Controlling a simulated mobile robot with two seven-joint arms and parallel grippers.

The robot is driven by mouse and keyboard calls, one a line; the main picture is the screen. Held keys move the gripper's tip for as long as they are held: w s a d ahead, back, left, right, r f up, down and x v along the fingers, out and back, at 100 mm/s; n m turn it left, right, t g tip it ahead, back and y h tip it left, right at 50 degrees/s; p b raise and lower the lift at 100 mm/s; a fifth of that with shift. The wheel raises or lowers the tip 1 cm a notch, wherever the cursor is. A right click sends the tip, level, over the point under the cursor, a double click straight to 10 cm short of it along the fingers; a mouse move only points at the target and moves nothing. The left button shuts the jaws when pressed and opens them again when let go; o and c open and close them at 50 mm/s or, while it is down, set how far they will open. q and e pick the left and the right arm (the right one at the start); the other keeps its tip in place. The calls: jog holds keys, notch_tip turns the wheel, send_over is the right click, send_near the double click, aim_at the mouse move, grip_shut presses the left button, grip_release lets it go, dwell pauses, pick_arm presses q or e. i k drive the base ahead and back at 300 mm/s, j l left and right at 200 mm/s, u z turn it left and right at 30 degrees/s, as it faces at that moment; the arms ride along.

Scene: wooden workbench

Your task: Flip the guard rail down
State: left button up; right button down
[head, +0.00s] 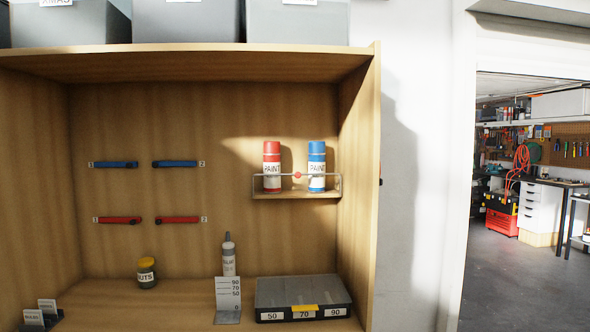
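The guard rail (264,176) is a thin grey bar with a red knob (298,175) at its middle. It runs across the front of a small wooden shelf (297,195) on the right of the cabinet's back panel, above the shelf's front edge. A red paint can (272,156) and a blue paint can (316,156) stand upright on the shelf behind the rail. Neither of my grippers shows in the head view.
A dark case (300,291) with a yellow latch lies below the shelf. A grey bottle (229,262), a white marked stand (228,294) and a nuts jar (146,271) stand left of it. Blue and red handles (116,165) are on the back panel. The cabinet's right wall (360,190) is beside the shelf.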

aim_at(297, 175)
jog(key=i+u, duration=0.15)
jog(key=i, duration=0.35)
jog(key=i+l+u, duration=0.15)
jog(key=i, duration=0.35)
jog(key=i+l+u, duration=0.2)
jog(key=i, duration=0.25)
